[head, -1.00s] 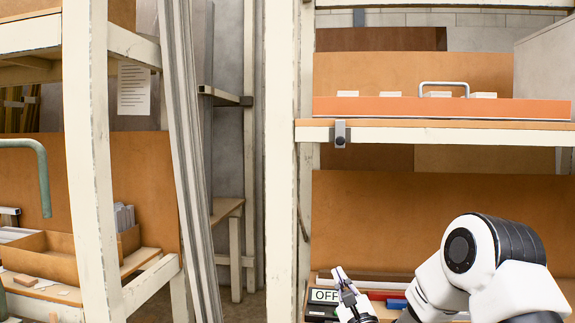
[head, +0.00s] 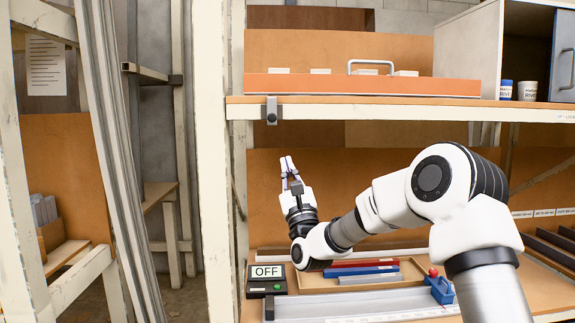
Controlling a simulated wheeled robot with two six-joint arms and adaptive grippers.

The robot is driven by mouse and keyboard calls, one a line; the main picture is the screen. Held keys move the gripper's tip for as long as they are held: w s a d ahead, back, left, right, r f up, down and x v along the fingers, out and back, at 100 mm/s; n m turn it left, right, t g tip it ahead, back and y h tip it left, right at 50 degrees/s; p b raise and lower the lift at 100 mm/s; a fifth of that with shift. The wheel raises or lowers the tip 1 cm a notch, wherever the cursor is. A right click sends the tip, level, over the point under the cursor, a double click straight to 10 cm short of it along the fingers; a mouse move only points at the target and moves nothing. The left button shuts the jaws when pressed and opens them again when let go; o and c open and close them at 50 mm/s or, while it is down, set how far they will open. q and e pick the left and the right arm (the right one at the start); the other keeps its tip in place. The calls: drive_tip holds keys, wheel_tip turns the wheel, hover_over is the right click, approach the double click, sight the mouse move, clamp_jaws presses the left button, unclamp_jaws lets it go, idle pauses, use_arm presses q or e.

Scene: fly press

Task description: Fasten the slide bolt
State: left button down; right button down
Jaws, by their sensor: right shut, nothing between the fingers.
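I cannot make out a slide bolt for certain in the head view. A grey cabinet (head: 468,42) stands on the upper shelf at the right, with a blue door (head: 563,58) standing partly in view at the right edge; any bolt on it is not visible. My right gripper (head: 287,168) is raised in front of the brown back panel, below the upper shelf. Its fingers point up, shut and empty, apart from the shelf edge. My left gripper is not in view.
The upper shelf (head: 400,107) has a small metal bracket (head: 271,110) on its front edge and an orange tray (head: 350,86) on top. A white post (head: 212,150) stands left.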

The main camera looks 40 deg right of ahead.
sight(273, 99)
drive_tip(key=w+r+p, duration=0.4)
drive_tip(key=r, duration=0.3)
drive_tip(key=shift+w+r+p, duration=0.3)
drive_tip(key=shift+w+r, duration=0.05)
drive_tip(key=shift+w, duration=0.05)
wheel_tip(273, 99, up, 5)
drive_tip(key=shift+f, duration=0.1)
drive_tip(key=shift+d, duration=0.1)
